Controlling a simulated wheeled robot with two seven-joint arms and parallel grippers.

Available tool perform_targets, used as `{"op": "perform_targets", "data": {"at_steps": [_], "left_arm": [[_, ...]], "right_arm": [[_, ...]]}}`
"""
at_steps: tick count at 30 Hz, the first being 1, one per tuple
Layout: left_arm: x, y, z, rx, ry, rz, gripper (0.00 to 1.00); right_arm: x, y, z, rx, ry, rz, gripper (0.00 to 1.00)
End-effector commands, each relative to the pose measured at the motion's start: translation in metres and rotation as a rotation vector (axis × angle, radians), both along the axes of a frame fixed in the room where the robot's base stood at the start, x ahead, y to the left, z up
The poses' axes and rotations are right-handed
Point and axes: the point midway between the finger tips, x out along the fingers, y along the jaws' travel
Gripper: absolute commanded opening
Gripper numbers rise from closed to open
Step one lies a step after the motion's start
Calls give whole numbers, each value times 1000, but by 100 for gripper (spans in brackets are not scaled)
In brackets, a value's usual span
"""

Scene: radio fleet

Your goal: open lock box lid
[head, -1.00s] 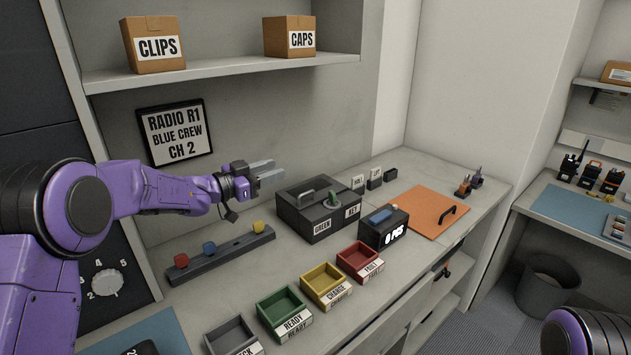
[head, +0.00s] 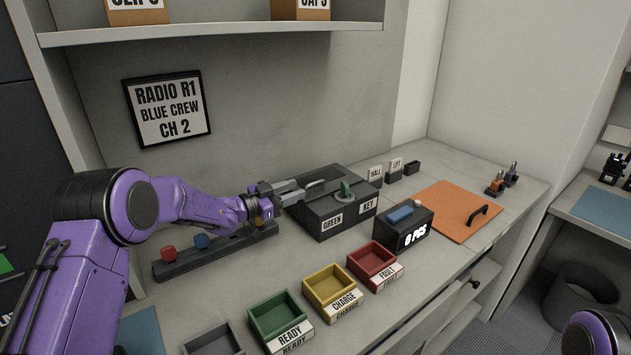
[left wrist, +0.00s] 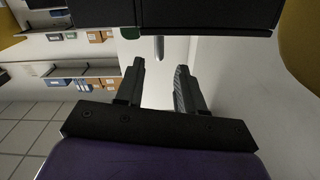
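The black lock box (head: 358,222) stands on the counter in the head view, with its lid (head: 322,208) down. It has labels reading GREEN and KEY, a dark handle (head: 315,184) on the lid and a green key-like knob (head: 346,190) near the front edge. My left gripper (head: 298,191) is at the left side of the box, close to the handle. Its fingers are apart and empty. In the left wrist view the open fingers (left wrist: 159,68) point toward the dark box (left wrist: 205,14), with a grey bar (left wrist: 159,48) between them. Contact cannot be told. My right gripper is out of view.
A black rack (head: 215,250) with coloured knobs lies below my left arm. Green, yellow and red trays (head: 373,262) line the front. A counter box reading 8 PCS (head: 404,228) and an orange panel (head: 445,212) with a handle are to the right. A shelf (head: 215,32) hangs above.

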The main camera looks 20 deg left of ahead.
Motion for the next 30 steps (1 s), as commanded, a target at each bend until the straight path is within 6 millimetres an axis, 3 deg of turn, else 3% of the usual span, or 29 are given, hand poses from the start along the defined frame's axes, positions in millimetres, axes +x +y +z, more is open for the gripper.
{"op": "perform_targets", "data": {"at_steps": [3, 9, 21, 24, 25, 30], "left_arm": [[22, -19, 2, 1, -1, -4, 38], [52, -42, 0, 2, -3, -5, 38], [60, -49, -1, 0, -2, -4, 38], [60, -49, -1, 0, -2, -4, 5], [60, -49, -1, 0, -2, -4, 0], [60, -49, 0, -1, -2, -4, 0]], "right_arm": [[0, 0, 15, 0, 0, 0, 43], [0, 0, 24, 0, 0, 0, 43], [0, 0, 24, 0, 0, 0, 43], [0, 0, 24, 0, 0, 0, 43], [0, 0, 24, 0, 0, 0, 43], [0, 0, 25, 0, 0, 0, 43]]}}
